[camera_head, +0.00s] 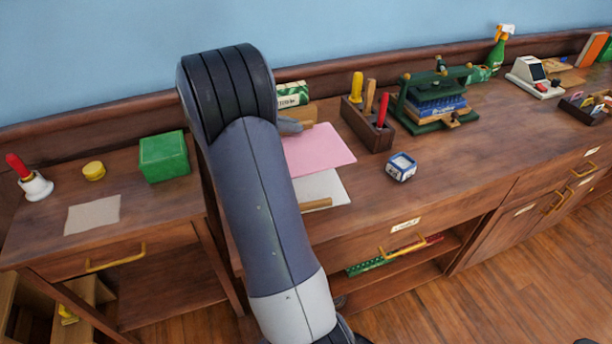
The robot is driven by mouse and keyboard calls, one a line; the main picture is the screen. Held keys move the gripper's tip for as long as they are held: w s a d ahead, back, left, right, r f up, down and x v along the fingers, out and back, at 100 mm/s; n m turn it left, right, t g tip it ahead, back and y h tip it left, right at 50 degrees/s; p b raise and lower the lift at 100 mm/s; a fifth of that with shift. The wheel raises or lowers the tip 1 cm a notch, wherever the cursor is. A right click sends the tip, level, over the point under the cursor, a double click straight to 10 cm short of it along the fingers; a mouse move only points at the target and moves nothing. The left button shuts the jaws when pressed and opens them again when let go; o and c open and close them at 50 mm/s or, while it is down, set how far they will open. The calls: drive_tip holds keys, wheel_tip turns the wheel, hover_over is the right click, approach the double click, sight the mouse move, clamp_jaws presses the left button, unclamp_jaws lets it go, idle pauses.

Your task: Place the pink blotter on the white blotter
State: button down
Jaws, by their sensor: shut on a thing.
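The pink blotter (318,151) is a flat pink sheet in the middle of the head view, with its left side hidden behind my arm. The white blotter (325,186) lies on the desk just in front of it, partly covered by the pink one and by my arm. A thin wooden strip (316,204) lies across its near edge. My gripper (289,126) shows only as a small grey piece beside my arm, at the far left corner of the pink blotter. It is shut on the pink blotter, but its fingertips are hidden.
A wooden holder (365,124) with coloured-handled tools stands right of the blotters, near a blue-and-white cube (401,167) and a green press (435,98). A green-and-white box (292,94) stands behind. The front right desktop is clear.

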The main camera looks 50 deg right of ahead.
wheel_tip(320, 180, down, 9)
drive_tip(key=shift+f+b, duration=0.1)
drive_tip(key=shift+b, duration=0.2)
drive_tip(key=shift+f, duration=0.1)
drive_tip(key=c, duration=1.5)
unclamp_jaws()
drive_tip(key=shift+o, duration=0.2)
drive_tip(key=shift+r, duration=0.3)
drive_tip(key=v, duration=1.2)
drive_tip(key=shift+f, duration=0.2)
